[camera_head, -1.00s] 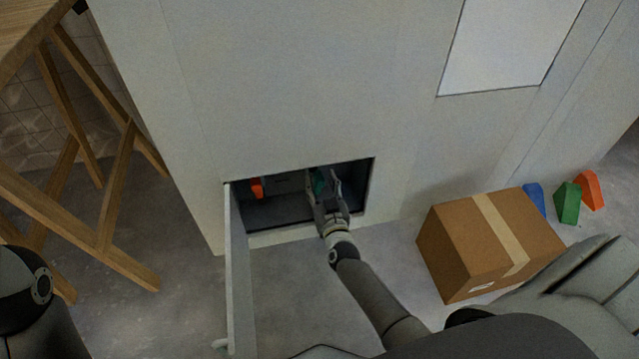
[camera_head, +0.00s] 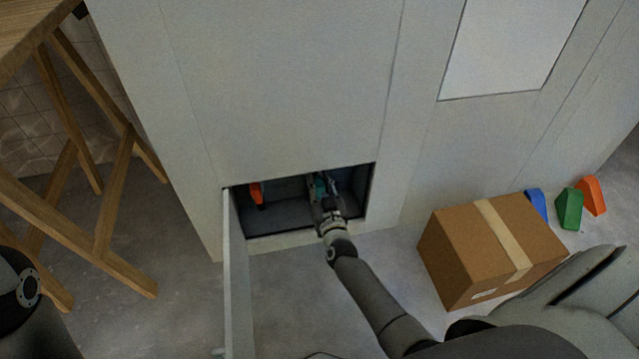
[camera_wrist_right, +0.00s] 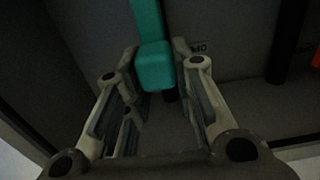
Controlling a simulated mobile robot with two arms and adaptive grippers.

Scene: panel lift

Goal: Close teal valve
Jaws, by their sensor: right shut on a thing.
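The teal valve (camera_head: 320,186) sits inside the open low compartment of the grey panel. In the right wrist view its teal lever (camera_wrist_right: 154,62) points toward my palm, with its end between my fingers. My right gripper (camera_head: 325,192) reaches into the compartment; in the wrist view its two fingers (camera_wrist_right: 160,75) flank the lever's end and are shut on it. The valve's base is out of view in the wrist view. The left gripper is not in view; only part of my left arm shows at the lower left.
The open compartment door (camera_head: 236,285) stands out at the left of the opening. A cardboard box (camera_head: 470,262) stands on the floor at right. A wooden trestle (camera_head: 110,200) is at left.

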